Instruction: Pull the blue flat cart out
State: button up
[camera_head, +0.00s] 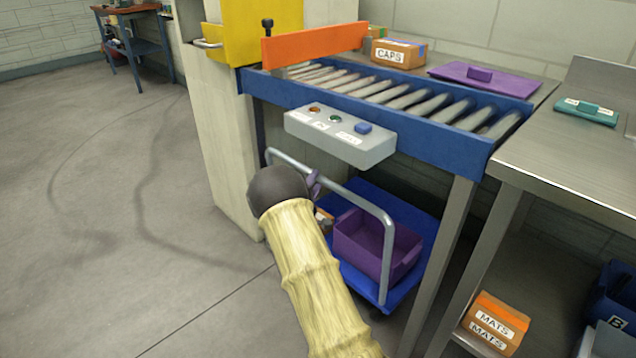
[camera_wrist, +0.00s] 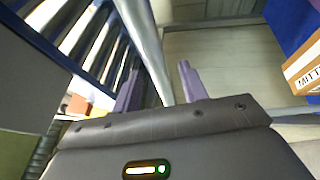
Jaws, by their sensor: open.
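The blue flat cart (camera_head: 413,213) stands under the roller conveyor, with a grey tube handle (camera_head: 388,250) rising at its near end. A purple bin (camera_head: 362,243) sits on its deck, and a small orange box shows partly behind my arm. My gripper (camera_head: 314,184) is at the handle's left part. In the wrist view, my gripper (camera_wrist: 157,82) has its two purple fingers apart, with a grey tube (camera_wrist: 148,45) running between them. I cannot tell whether the fingers touch it. My arm hides the handle's left post and part of the deck.
The conveyor (camera_head: 375,100) and a grey button box (camera_head: 340,137) hang above the cart. A cream cabinet (camera_head: 215,140) stands close on the left, a steel table (camera_head: 570,150) on the right. The floor (camera_head: 120,230) at the left front is clear.

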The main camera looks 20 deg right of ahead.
jog(key=shift+x, duration=1.4)
grip_shut()
